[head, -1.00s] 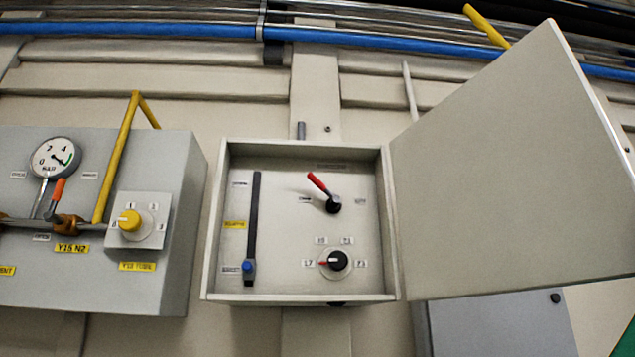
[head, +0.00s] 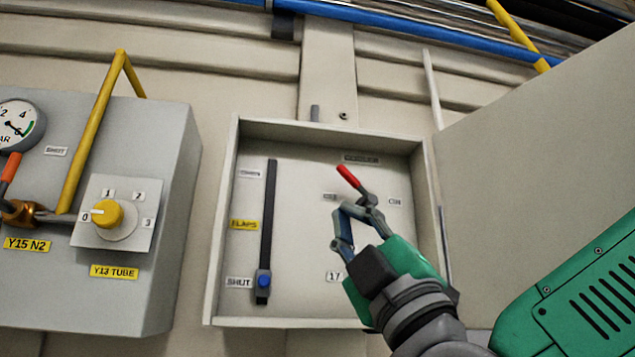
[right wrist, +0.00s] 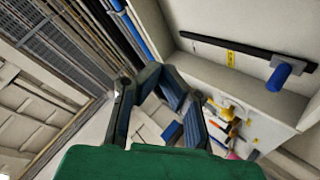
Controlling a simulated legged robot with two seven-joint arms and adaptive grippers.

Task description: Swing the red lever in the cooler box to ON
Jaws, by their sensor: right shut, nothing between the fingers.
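The cooler box (head: 227,240) is a shallow grey box on the wall, open at the front. Its red lever (head: 348,176) has a dark hub and tilts up and to the left. A small label sits on each side of the lever, too blurred to read surely. My right gripper (head: 343,209) is shut and empty, with its tips just below and left of the lever's hub in the picture. I cannot tell whether it touches the lever. In the right wrist view my fingers (right wrist: 160,72) show, but not the lever. My left gripper is out of view.
The box's open door (head: 540,160) stands at the right. Inside the box, a dark slot (head: 269,210) carries a blue slider (head: 264,282) at its lower end, by the SHUT label. A grey panel (head: 160,220) with a yellow knob (head: 106,213) and yellow pipe is at the left.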

